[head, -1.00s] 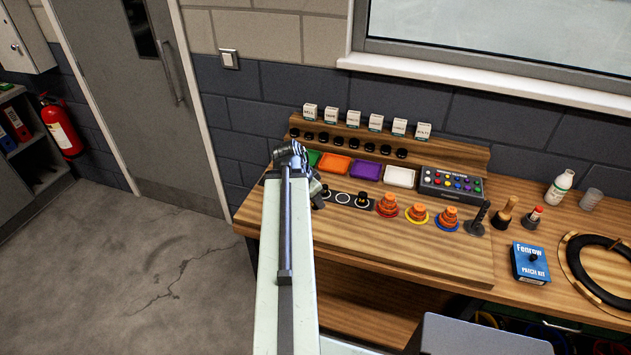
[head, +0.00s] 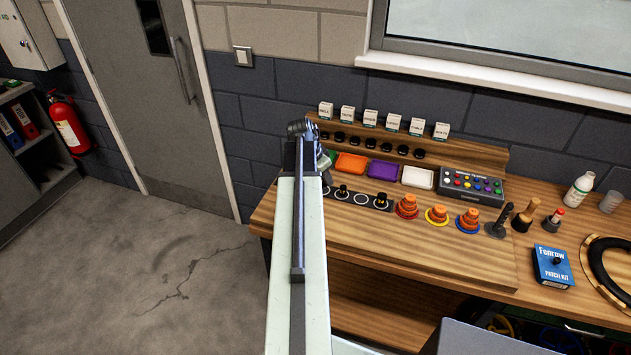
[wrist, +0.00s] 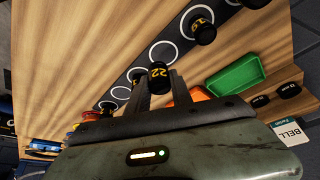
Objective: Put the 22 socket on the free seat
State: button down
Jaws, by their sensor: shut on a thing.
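The 22 socket (wrist: 158,77), black with yellow digits, is between the fingertips of my gripper (wrist: 157,90) in the wrist view. My gripper is shut on it. Just beyond it on the dark socket rail (wrist: 137,73) is an empty white-ringed seat (wrist: 163,53). The socket appears above the rail, but its height is unclear. Another black socket (wrist: 202,30), seemingly marked 19, stands on the rail to the upper right. In the head view, an empty ring (head: 361,199) shows between two standing sockets. My arm hides the held socket there.
Green (wrist: 236,75), orange (head: 351,163), purple (head: 382,169) and white (head: 417,177) trays lie behind the rail. Orange stacked cones (head: 406,207) stand to its right. A shelf with small boxes (head: 371,118) is at the back. The front bench top (head: 430,245) is clear.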

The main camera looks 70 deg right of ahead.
aim_at(323, 182)
jog(key=shift+w+d, duration=0.1)
jog(key=shift+d, duration=0.1)
jog(key=f+b, duration=0.4)
jog(key=shift+w+d, duration=0.1)
jog(key=shift+d, duration=0.3)
jog(key=shift+w+a+r, duration=0.15)
jog(key=shift+w+r, duration=0.05)
jog(key=shift+w, duration=0.1)
jog(key=shift+f, duration=0.1)
jog(key=c, duration=1.1)
grip_release()
jog(key=shift+c, duration=0.2)
